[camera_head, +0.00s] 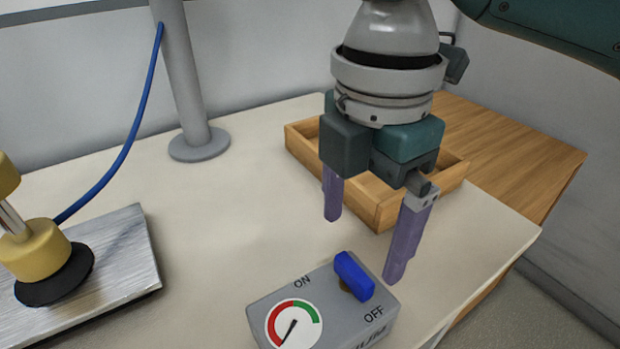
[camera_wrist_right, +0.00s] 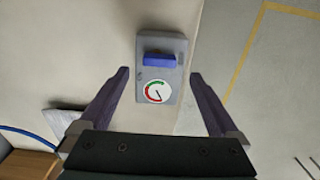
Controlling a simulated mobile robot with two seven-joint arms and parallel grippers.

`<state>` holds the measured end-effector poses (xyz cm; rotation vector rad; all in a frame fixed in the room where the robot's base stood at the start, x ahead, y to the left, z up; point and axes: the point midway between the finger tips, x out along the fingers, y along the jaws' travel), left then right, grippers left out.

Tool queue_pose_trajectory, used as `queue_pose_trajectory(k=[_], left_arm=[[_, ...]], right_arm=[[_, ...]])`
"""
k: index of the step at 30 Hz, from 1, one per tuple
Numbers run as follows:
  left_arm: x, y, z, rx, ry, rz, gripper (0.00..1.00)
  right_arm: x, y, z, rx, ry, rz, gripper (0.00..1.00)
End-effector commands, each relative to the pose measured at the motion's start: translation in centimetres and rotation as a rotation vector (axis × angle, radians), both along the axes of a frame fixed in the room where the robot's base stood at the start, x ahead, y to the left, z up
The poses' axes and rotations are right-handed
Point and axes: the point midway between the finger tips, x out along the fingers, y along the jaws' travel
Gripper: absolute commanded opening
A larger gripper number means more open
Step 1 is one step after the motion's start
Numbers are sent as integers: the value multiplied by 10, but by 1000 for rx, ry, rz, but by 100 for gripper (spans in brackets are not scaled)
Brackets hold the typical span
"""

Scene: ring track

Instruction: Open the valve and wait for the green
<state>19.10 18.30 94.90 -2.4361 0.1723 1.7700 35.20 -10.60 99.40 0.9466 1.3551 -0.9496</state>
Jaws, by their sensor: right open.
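The valve is a blue handle (camera_head: 353,276) on a grey box (camera_head: 268,304) at the bottom of the head view. ON is printed on the box left of the handle and OFF below right; the handle's near end points toward OFF. A round gauge (camera_head: 293,325) has a red and a green arc; its needle points low left, by the red end. In the right wrist view the handle (camera_wrist_right: 159,58) lies across the box. My right gripper (camera_head: 364,246) is open and empty, with its purple fingers above and around the handle, apart from it. My left gripper is not in view.
A yellow suction cup with a black skirt (camera_head: 66,277) stands on a metal plate (camera_head: 140,250) at left, with a blue hose (camera_head: 135,130) attached. A grey post (camera_head: 183,80) stands behind. An open wooden tray (camera_head: 300,145) lies behind my right gripper. The middle of the table is clear.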

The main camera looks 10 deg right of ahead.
Motion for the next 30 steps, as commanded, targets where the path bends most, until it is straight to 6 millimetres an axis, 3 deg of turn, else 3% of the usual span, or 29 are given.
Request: queue_pose_trajectory(k=[3, 9, 20, 30], left_arm=[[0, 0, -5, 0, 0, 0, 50], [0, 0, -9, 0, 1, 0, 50], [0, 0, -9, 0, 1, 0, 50], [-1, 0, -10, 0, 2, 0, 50]], right_arm=[[-1, 0, -26, -1, 3, -2, 98], [0, 0, -52, 0, 0, -2, 98], [0, 0, -59, 1, -2, 0, 98], [0, 0, -59, 1, -2, -1, 62]])
